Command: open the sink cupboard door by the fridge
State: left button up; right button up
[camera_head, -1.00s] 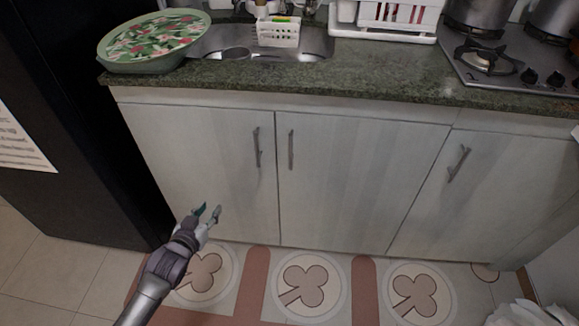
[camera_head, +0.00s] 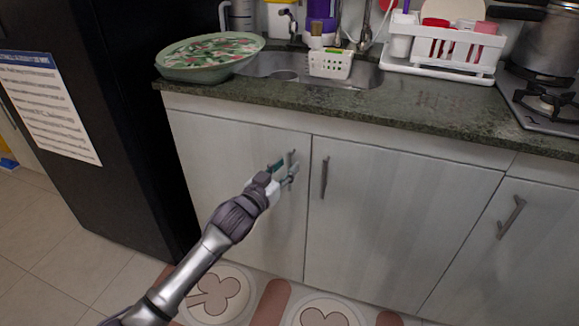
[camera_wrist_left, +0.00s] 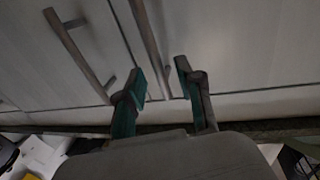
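The sink cupboard door (camera_head: 225,160) next to the fridge is pale grey wood and is shut. Its upright bar handle (camera_head: 292,158) is near its right edge. My left gripper (camera_head: 283,172) is open at this handle and partly covers it. In the left wrist view the handle (camera_wrist_left: 148,38) runs in toward the gap between the two teal-padded fingers (camera_wrist_left: 160,88), and the fingers are apart. I cannot tell whether they touch it. My right gripper is not in view.
The black fridge (camera_head: 100,130) stands left of the cupboard. The neighbouring door (camera_head: 390,215) is shut, with its own handle (camera_head: 324,178) close by. The dark stone counter (camera_head: 420,110) overhangs above. A patterned mat (camera_head: 270,305) lies on the floor in front.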

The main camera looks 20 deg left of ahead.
pick_arm(q)
jog(key=shift+x, duration=1.2)
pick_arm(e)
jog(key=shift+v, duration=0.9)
pick_arm(q)
grip_shut()
